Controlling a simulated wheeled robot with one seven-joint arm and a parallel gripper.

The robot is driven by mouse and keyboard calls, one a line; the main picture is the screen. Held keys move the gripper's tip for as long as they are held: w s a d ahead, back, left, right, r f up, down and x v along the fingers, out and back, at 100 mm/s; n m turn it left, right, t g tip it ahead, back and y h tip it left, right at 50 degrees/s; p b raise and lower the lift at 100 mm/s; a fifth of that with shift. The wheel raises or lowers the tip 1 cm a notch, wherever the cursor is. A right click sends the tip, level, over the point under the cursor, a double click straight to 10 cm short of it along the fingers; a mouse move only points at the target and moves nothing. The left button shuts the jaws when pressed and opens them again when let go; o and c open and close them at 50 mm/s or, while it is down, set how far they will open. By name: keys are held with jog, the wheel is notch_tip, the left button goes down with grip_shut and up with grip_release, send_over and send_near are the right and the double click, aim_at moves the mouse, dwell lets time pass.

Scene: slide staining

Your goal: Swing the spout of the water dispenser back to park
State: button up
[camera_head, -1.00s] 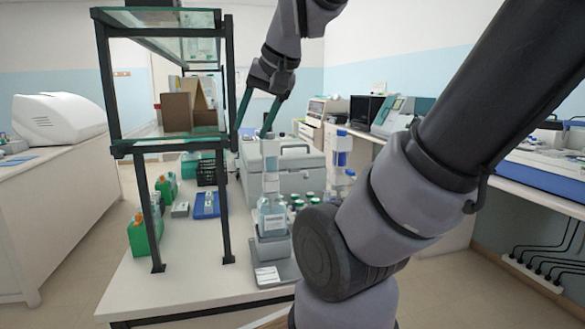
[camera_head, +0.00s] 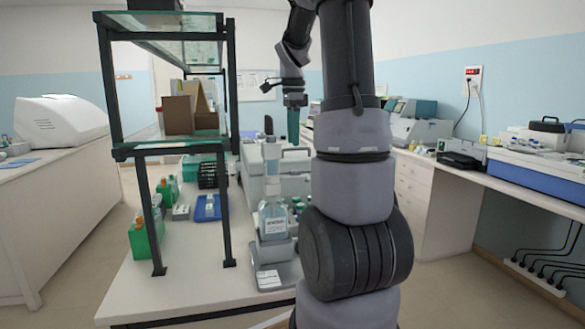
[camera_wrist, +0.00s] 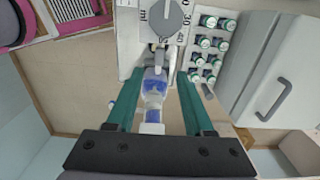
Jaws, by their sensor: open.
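My gripper (camera_wrist: 158,74) is open, with its two green fingers pointing away from the wrist camera. A clear and blue upright part (camera_wrist: 154,88) shows between the fingers, with clear space on both sides. A small grey piece (camera_wrist: 160,58) lies just beyond it; I cannot tell for sure whether this is the spout. In the head view my gripper (camera_head: 292,118) is raised over the bench, behind a clear labelled bottle (camera_head: 273,220) with a tall clear top. My arm hides part of the bench there. I cannot tell which of these belongs to the water dispenser.
A grey dial with numbers (camera_wrist: 166,18) and several green-capped vials (camera_wrist: 207,45) are beyond the fingers. A grey case with a handle (camera_wrist: 262,75) is at right. A dark-framed glass shelf (camera_head: 228,190) stands on the bench, left of my arm.

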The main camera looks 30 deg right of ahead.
aim_at(293, 171)
notch_tip(293, 171, down, 10)
jog(key=shift+r, duration=0.1)
dwell(0.4)
grip_shut()
dwell(1.2)
